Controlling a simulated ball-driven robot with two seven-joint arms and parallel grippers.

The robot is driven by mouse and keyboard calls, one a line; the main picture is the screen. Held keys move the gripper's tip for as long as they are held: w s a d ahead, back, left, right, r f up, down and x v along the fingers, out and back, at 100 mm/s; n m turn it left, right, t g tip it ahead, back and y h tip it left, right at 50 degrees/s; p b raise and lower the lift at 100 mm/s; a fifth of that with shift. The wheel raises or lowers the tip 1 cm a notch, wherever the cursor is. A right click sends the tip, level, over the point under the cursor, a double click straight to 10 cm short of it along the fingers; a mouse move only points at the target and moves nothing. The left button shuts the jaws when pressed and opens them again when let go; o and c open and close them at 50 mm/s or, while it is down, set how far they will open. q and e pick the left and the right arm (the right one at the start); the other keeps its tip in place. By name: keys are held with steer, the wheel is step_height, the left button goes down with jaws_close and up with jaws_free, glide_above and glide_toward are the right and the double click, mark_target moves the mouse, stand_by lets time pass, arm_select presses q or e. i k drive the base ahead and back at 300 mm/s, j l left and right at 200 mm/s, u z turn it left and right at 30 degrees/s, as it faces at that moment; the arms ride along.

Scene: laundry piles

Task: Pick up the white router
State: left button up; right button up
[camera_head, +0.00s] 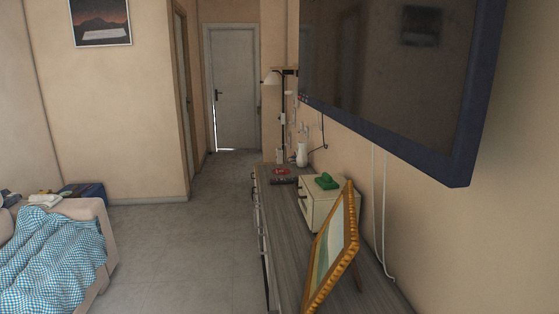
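A small white object (302,155) stands upright near the far end of the grey-brown cabinet top (283,231), close to the wall. It is too small to tell surely whether it is the white router. A dark cable runs along the wall just above and to its right. Nothing else in view is clearly a router. Neither of my grippers is in view.
On the cabinet, dark and red items (283,176), a cream box (317,212) with a green object (327,181) on top, and a leaning gold frame (333,250) stand nearer. A large TV (390,70) overhangs. Floor (180,245) is clear between cabinet and sofa (90,212).

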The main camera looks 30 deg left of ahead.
mark_target(279, 158)
steer(key=j, duration=0.9)
steer(key=i+j+z, duration=0.1)
steer(key=j, duration=0.45)
steer(key=i+j+z, duration=0.15)
steer(key=j, duration=0.45)
steer(key=i+j+z, duration=0.1)
steer(key=j, duration=0.45)
steer(key=i+j+z, duration=0.1)
steer(key=j, duration=0.5)
steer(key=i+j+z, duration=0.1)
steer(key=j, duration=0.3)
steer(key=i+j+z, duration=0.1)
steer(key=i+j, duration=0.15)
steer(key=j, duration=0.2)
steer(key=i+j, duration=0.2)
steer(key=j, duration=0.25)
steer(key=i+j+z, duration=0.15)
steer(key=j, duration=0.3)
steer(key=i+j+z, duration=0.1)
steer(key=j, duration=0.35)
steer(key=i+j+z, duration=0.1)
steer(key=j, duration=0.35)
steer(key=i+j+z, duration=0.1)
steer(key=j, duration=0.4)
steer(key=i+j+z, duration=0.1)
steer(key=j, duration=0.4)
steer(key=i, duration=0.05)
